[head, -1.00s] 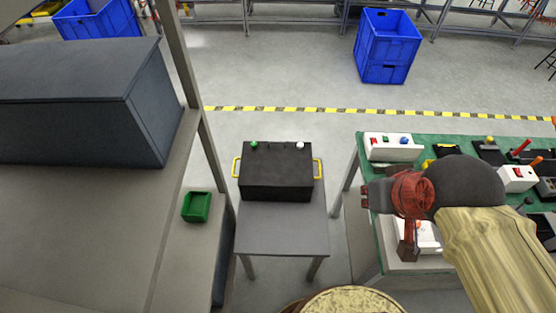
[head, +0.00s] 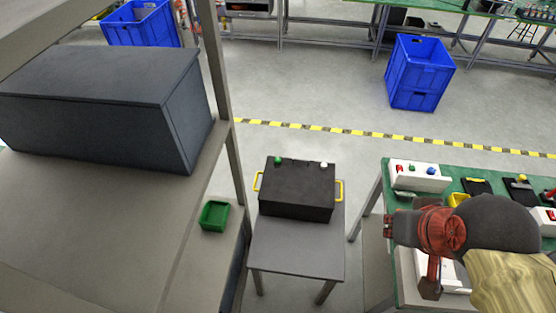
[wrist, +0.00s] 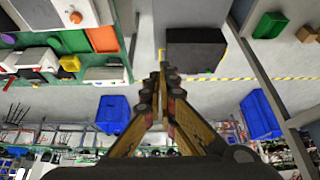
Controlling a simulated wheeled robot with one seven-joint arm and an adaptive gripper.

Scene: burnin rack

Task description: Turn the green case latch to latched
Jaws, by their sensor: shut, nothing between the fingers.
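A black case (head: 297,190) with yellow side handles stands on a small grey table (head: 297,245) in the middle of the head view. A green knob (head: 278,160) sits at the left of the case's back top edge and a white knob (head: 324,165) at the right. I cannot tell the green latch's position at this size.
The green bench (head: 372,205) with switch boxes and tools stands at the right. A grey shelf with a large dark box (head: 100,95) and a green bin (head: 214,215) is at the left. Blue crates (head: 420,72) stand behind a yellow-black floor line.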

